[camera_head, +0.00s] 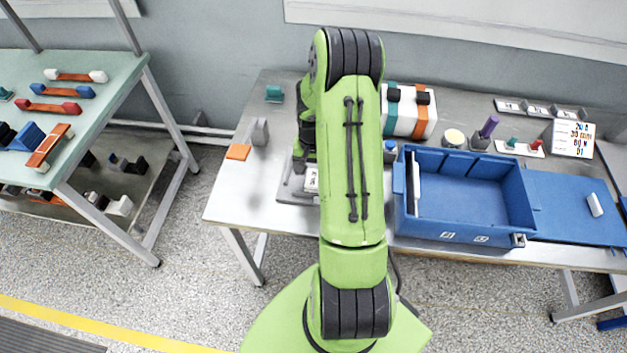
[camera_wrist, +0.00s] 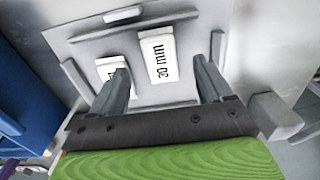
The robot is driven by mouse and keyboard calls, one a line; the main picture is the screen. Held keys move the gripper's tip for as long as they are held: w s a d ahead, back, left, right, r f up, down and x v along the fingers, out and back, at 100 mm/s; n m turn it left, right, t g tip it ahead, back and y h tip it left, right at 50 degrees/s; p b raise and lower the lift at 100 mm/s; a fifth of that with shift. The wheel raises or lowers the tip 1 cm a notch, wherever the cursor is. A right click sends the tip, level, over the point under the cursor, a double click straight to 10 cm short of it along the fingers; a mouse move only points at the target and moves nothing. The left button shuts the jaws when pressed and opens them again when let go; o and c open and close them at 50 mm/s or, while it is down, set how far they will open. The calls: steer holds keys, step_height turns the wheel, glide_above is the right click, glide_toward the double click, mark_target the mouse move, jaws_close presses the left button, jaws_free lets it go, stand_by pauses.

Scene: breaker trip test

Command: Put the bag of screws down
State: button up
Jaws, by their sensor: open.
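My gripper (camera_wrist: 161,72) is open in the wrist view, its two dark fingers spread above a grey tray (camera_wrist: 195,38). A white piece marked "30 mm" (camera_wrist: 157,56) lies on the tray between the fingertips, apart from both. A second white labelled piece (camera_wrist: 112,68) lies to the left, partly behind the left finger. I cannot tell whether either is the bag of screws; nothing clearly looks like a bag. In the head view the tray (camera_head: 288,190) shows beside my arm, which hides my gripper.
A blue bin (camera_head: 465,236) stands right of my arm on the metal table (camera_head: 230,200), with a blue panel (camera_head: 570,205) beside it. A striped white box (camera_head: 407,112) stands behind. An orange piece (camera_head: 238,152) and grey block (camera_head: 260,132) are at left. The table's front left is clear.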

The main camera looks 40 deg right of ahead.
mark_target(313, 181)
steer(key=f, duration=0.3)
steer(key=shift+s+a+f, duration=0.2)
steer(key=shift+a+f, duration=0.05)
steer(key=shift+w+d+f, duration=0.1)
steer(key=shift+f, duration=0.35)
steer(key=shift+r, duration=0.1)
steer(key=c, duration=1.3)
step_height(313, 181, up, 10)
steer(key=shift+f+p, duration=0.1)
steer(key=shift+p, duration=0.3)
